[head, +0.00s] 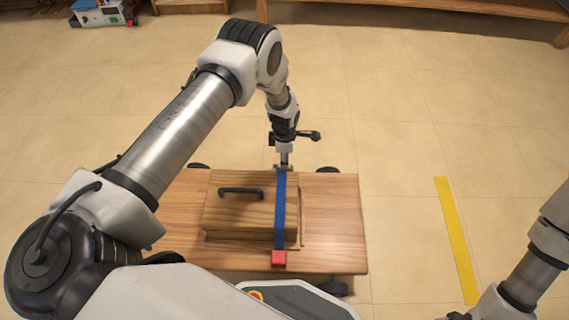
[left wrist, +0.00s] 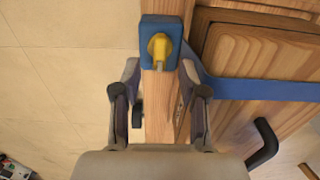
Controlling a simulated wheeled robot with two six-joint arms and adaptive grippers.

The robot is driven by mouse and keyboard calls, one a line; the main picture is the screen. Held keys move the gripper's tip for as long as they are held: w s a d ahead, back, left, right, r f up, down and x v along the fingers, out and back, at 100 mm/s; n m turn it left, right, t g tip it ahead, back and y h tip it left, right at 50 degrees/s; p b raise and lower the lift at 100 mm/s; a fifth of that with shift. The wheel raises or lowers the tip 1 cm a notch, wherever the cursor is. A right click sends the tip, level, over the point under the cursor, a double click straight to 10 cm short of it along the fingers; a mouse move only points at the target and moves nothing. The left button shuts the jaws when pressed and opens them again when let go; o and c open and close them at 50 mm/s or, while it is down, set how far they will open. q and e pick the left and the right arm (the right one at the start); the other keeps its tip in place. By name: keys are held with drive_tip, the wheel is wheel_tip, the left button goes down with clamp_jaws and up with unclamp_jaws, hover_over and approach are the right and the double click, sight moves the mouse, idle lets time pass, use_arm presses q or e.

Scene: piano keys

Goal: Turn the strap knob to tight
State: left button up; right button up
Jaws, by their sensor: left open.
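The yellow strap knob (left wrist: 159,48) sits on a blue block (left wrist: 147,25) at the table edge in the left wrist view. A blue strap (head: 280,210) runs from there over a wooden box (head: 235,212). My left gripper (left wrist: 159,85) is open and empty, its two fingers spread either side of the line to the knob. In the head view the left gripper (head: 284,165) points down at the far end of the strap and hides the knob. I cannot read any tight mark or tell contact. My right gripper is out of view.
The box has a black handle (head: 240,191) and rests on a wheeled wooden table (head: 335,225). A red block (head: 278,258) is at the strap's near end. A yellow floor strip (head: 456,240) lies to the right, with clear floor around it.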

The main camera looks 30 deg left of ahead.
use_arm(q)
wheel_tip(320, 180, up, 8)
idle(0.5)
